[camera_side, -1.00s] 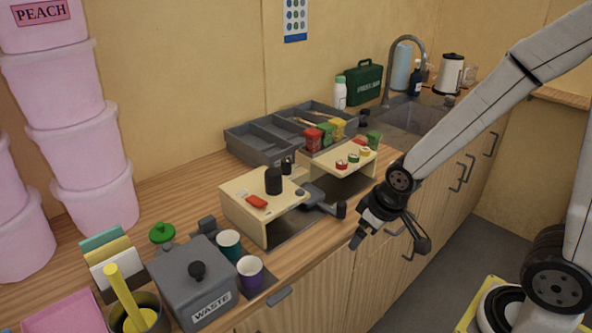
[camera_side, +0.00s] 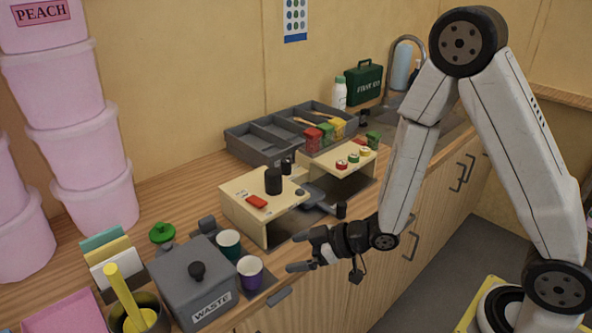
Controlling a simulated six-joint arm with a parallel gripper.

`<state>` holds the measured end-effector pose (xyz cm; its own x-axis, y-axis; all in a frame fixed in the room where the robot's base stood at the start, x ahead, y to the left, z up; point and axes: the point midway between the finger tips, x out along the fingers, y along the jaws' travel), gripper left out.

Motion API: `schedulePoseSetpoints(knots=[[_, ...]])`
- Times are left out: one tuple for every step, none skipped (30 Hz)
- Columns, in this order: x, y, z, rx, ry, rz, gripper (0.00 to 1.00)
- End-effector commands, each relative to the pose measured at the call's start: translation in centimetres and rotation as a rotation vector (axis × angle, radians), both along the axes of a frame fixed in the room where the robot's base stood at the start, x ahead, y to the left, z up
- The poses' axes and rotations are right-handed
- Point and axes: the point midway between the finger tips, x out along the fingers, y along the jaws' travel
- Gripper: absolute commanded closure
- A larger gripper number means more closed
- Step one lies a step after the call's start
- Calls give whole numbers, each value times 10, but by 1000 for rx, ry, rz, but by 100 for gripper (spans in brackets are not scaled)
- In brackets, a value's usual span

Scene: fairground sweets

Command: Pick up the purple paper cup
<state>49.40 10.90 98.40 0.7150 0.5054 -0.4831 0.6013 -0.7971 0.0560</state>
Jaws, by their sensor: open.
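The purple paper cup (camera_side: 250,273) stands upright near the counter's front edge, just right of the grey waste box (camera_side: 193,283). Its pale inside faces up. A teal cup (camera_side: 229,244) stands close behind it. My gripper (camera_side: 298,253) is open and empty, pointing left toward the purple cup. It is to the right of the cup, and a gap shows between its fingertips and the cup. None of the purple cup is hidden by my gripper.
A cream stand (camera_side: 243,208) is behind my gripper. A green-knobbed item (camera_side: 162,233) and a dark pot with a yellow handle (camera_side: 122,297) are left. Grey divided trays (camera_side: 250,147) are at the back. Open floor lies right of the counter edge.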

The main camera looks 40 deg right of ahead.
Motion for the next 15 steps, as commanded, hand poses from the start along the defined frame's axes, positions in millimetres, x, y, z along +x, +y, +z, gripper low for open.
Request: schedulePoseSetpoints(knots=[[-2,7,-2,28,-18,29,0],[-3,11,-2,47,-33,46,0],[-5,15,-2,70,-49,65,0],[-6,19,-1,87,-62,79,0],[-7,21,-1,102,-71,92,0],[-9,25,-1,121,-83,106,0],[-10,27,0,133,-92,115,0],[-11,29,0,144,-98,123,0],[-12,30,1,155,-105,131,0],[-13,32,1,163,-109,136,0],[-13,33,1,169,-114,140,0],[-14,33,2,174,-116,144,0],[-14,34,2,176,-118,146,0],[-14,34,2,178,-119,147,0],[-14,34,2,179,-119,146,0]])
